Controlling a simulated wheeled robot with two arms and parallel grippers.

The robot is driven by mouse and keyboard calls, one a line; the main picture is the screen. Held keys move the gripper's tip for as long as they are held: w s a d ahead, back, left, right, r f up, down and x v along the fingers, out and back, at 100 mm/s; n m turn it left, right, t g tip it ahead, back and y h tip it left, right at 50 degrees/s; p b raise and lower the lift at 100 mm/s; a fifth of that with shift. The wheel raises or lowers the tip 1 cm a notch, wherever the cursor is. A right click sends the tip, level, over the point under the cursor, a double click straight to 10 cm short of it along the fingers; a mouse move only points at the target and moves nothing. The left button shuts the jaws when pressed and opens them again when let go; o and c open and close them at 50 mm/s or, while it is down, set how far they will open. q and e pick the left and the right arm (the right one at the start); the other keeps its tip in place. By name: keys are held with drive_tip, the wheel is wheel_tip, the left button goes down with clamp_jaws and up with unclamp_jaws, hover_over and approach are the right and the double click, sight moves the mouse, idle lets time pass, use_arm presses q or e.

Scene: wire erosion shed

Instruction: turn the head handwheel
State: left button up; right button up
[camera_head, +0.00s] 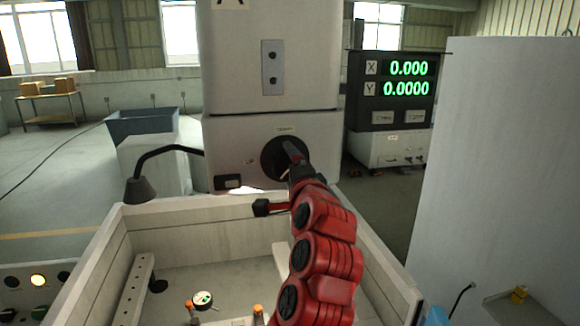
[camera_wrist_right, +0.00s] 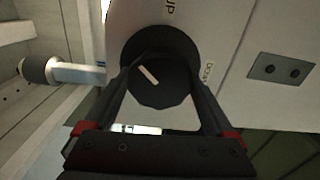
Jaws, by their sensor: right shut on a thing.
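The head handwheel (camera_head: 272,158) is a round black knob on the front of the light grey machine head. In the right wrist view the handwheel (camera_wrist_right: 158,92) fills the space between the fingers, with a pale mark line running diagonally on its face. Lettering for up and down is printed on the panel around it. My right gripper (camera_wrist_right: 160,78) is shut on the handwheel, one finger at each side. In the head view my red right arm reaches up from below, and the right gripper (camera_head: 290,152) covers the handwheel's right part. My left gripper is not in view.
Below the head is an open tank (camera_head: 190,235) with raised walls and a small dial gauge (camera_head: 203,299) inside. A black lamp (camera_head: 140,188) on a bent arm stands at left. A readout (camera_head: 398,80) shows X 0.000 and Y 0.0000. A tall pale cabinet (camera_head: 500,170) stands right.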

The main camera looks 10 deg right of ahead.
drive_tip(key=o, duration=1.1)
drive_tip(key=shift+s+b, duration=6.15)
drive_tip(key=shift+s, duration=2.55)
